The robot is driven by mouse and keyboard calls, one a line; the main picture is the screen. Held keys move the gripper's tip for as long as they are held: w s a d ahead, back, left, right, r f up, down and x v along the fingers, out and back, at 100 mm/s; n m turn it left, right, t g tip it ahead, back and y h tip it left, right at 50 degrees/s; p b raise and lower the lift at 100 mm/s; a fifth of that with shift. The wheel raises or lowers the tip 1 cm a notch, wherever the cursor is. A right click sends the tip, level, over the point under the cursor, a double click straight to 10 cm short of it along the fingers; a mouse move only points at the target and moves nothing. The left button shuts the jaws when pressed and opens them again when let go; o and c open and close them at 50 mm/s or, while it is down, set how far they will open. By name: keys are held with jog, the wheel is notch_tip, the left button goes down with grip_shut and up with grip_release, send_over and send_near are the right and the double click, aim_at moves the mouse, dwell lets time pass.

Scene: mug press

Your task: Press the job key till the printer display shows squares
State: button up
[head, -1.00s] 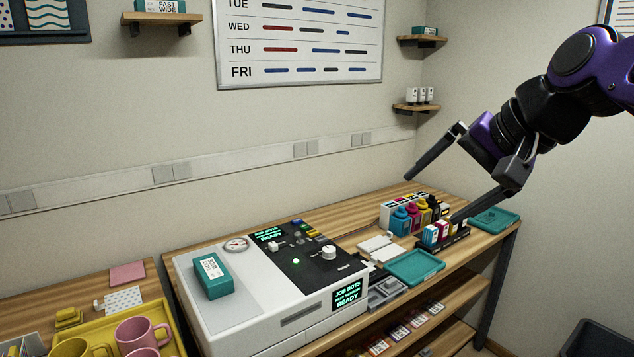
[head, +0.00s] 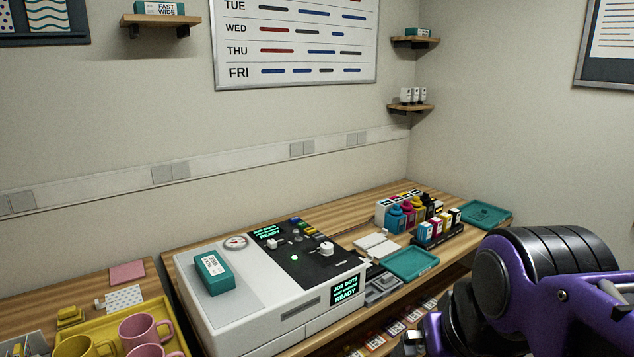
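The white printer (head: 235,312) stands on the wooden bench with a black control panel on top. Its front display (head: 345,291) reads "JOB DOTS" and "READY" in green, with a smaller line between. A second display (head: 268,234) on the panel also shows "READY". A row of small coloured keys (head: 308,232) lies at the panel's back edge; I cannot tell which is the job key. A white knob (head: 326,249) and a small white switch or lever stand on the panel. My purple and black arm fills the lower right; my gripper fingers do not show.
A teal box (head: 213,272) lies on the printer's left top. Ink bottles (head: 411,212), cartridges (head: 438,226) and a teal tray (head: 411,264) stand right of it. A yellow tray (head: 95,326) with mugs is at lower left. Space above the printer is clear.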

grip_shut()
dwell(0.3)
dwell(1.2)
